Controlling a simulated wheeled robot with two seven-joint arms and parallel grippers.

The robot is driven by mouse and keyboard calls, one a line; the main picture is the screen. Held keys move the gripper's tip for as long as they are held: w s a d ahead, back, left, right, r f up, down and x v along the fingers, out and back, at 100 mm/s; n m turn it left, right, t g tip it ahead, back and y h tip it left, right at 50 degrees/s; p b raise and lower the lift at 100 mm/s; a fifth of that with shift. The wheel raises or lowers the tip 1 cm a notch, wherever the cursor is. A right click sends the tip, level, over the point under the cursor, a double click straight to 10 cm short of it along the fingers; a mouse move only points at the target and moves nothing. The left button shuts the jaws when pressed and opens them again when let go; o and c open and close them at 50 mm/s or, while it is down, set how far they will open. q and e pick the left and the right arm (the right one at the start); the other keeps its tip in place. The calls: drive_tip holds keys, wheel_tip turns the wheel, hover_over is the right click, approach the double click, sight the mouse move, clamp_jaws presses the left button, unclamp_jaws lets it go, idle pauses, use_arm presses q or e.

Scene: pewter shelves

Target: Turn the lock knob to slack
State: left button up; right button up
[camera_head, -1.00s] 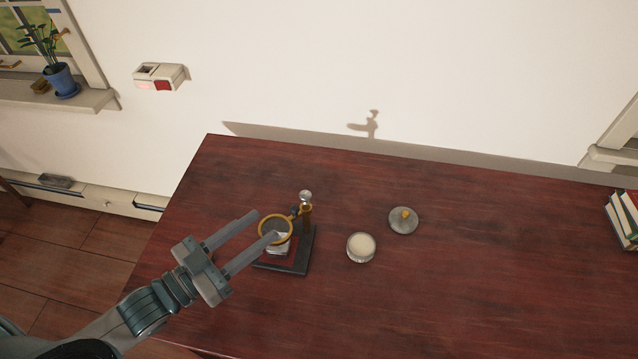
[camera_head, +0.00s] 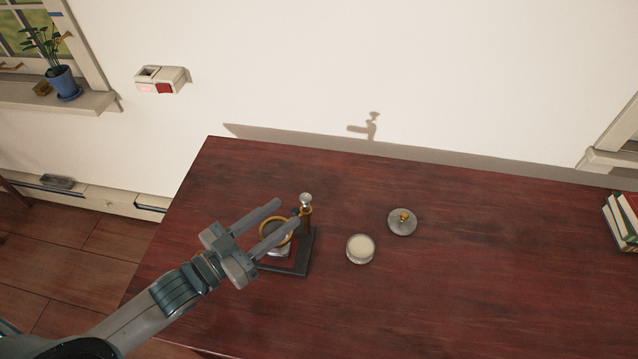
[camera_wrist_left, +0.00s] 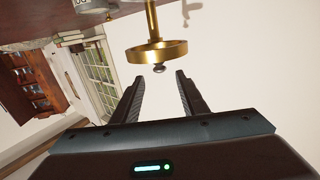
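A small stand with a brass ring (camera_head: 264,237) on a brass post (camera_head: 308,217) stands on a dark square base (camera_head: 300,262). The post has a silvery ball on top. A small dark knob (camera_head: 296,212) shows beside the post. In the left wrist view a small dark round knob (camera_wrist_left: 159,69) sits against a brass ring or disc (camera_wrist_left: 145,53), just ahead of the gap between my fingers; I take it for the lock knob. My left gripper (camera_head: 286,214) is open and empty, its fingers reaching over the ring toward the post. My right gripper is not in view.
A round pale-topped tin (camera_head: 360,249) and a grey lid with a brass knob (camera_head: 402,222) lie right of the stand on the dark red table (camera_head: 480,270). The table's right half is mostly clear.

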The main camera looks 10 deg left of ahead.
sight(310, 194)
use_arm(q)
drive_tip(key=x, duration=0.2)
drive_tip(key=p+x, duration=0.1)
drive_tip(key=x, duration=0.2)
drive_tip(key=shift+w+d+r, duration=0.15)
drive_tip(key=shift+w+r, duration=0.05)
drive_tip(key=shift+w, duration=0.05)
drive_tip(key=p+x, duration=0.1)
drive_tip(key=x, duration=0.4)
drive_tip(key=shift+w+d+f+p, duration=0.1)
drive_tip(key=shift+w+d+p, duration=0.25)
drive_tip(key=shift+w, duration=0.05)
drive_tip(key=shift+w+f, duration=0.1)
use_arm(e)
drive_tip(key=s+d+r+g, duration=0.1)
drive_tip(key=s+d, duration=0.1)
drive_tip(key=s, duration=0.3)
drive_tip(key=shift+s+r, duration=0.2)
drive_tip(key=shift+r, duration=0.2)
use_arm(q)
clamp_jaws()
drive_tip(key=shift+d, duration=0.1)
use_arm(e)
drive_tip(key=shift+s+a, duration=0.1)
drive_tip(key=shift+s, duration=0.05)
